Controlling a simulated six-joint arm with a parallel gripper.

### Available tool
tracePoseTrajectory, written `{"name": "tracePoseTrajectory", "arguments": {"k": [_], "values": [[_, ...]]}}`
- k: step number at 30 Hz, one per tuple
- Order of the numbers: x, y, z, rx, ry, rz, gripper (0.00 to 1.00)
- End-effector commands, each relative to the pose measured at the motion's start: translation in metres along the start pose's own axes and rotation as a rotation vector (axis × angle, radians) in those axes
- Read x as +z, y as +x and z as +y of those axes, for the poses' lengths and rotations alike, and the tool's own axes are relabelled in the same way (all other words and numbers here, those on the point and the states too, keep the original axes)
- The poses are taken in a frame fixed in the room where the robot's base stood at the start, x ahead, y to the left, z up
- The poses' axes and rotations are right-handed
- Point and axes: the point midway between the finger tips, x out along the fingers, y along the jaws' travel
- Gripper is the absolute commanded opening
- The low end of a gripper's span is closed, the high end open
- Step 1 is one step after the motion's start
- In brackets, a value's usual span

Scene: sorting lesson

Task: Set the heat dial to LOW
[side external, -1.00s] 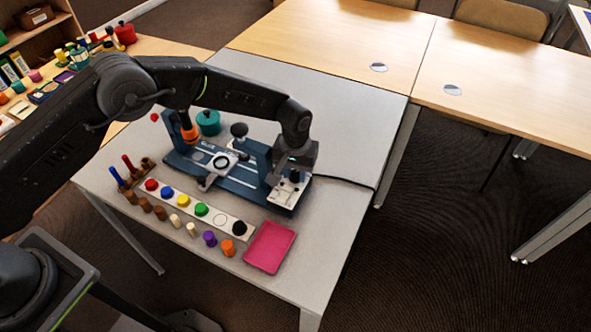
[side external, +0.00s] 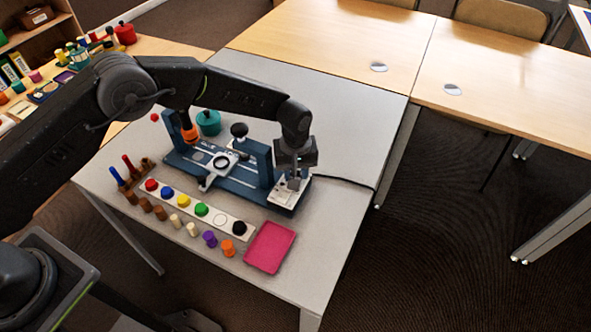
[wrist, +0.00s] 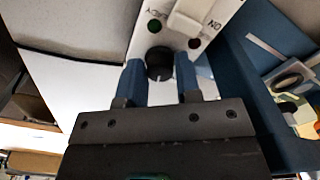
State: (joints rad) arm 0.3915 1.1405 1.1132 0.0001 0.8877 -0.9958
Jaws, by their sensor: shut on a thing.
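The heat dial, a round black knob (wrist: 159,63), stands on a white control panel (wrist: 207,24) that also shows in the side view (side external: 285,197). My gripper (wrist: 160,68) has its two blue fingers on either side of the knob, shut on it. In the side view my gripper (side external: 294,182) points down onto the panel and hides the knob. A faint light mark shows at the knob's near edge. I cannot read a LOW mark or tell the dial's setting.
The panel sits at the right end of a blue fixture (side external: 236,186) with uprights. A pink tray (side external: 270,248) and a white strip (side external: 183,203) with coloured discs lie in front. A teal pot (side external: 209,122) stands behind. The table's right side is clear.

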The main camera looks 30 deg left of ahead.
Motion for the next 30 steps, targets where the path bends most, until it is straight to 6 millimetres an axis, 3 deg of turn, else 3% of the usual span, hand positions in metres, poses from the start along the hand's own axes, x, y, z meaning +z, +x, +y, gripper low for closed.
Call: {"name": "tracePoseTrajectory", "arguments": {"k": [7,8,15,24,30], "values": [[0.001,0.000,0.000,-0.001,0.000,-0.001,0.08],[0.001,0.000,0.000,-0.001,0.001,-0.001,0.32],[0.000,0.000,0.000,0.000,0.001,-0.001,0.55],[0.000,-0.003,0.000,0.000,0.001,0.000,0.56],[0.000,-0.030,0.001,0.003,0.001,0.002,0.56]]}}
